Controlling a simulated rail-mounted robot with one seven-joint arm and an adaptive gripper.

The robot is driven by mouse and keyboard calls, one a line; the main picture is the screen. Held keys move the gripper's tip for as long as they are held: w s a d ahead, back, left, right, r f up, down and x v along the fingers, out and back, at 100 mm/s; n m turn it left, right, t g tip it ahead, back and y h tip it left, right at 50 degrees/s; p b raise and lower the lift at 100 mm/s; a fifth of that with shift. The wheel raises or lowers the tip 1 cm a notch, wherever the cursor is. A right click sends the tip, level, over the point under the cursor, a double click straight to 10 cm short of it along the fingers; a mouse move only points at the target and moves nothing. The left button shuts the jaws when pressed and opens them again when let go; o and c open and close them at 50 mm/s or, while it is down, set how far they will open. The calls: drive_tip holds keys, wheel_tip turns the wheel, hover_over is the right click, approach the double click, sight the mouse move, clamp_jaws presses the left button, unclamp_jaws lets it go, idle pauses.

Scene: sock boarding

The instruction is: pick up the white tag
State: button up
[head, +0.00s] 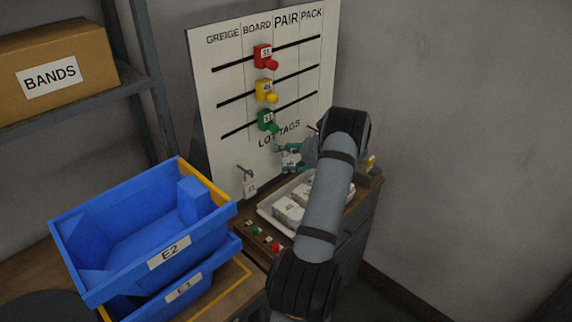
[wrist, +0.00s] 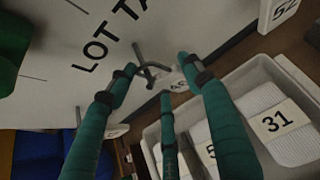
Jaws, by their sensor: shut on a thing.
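The white tag (wrist: 180,84) is between my gripper's teal fingertips in the wrist view, next to a grey hook (wrist: 145,62) on the board; whether it still hangs on the hook I cannot tell. My gripper (wrist: 158,82) is shut on it. In the head view my gripper (head: 288,156) is at the lower board, and the white tag (head: 291,161) shows at its fingers. Part of the tag is hidden by the fingers.
Another white tag (head: 250,186) hangs on a hook at left. A tag marked 52 (wrist: 284,10) is at upper right. A pale tray (head: 265,211) of white packs marked 31 stands below. Blue bins (head: 120,275) stand at left. The board (head: 225,100) carries coloured sliders.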

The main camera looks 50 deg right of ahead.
drive_tip(key=shift+s+f, duration=0.25)
drive_tip(key=c, duration=0.7)
drive_tip(key=shift+r, duration=0.1)
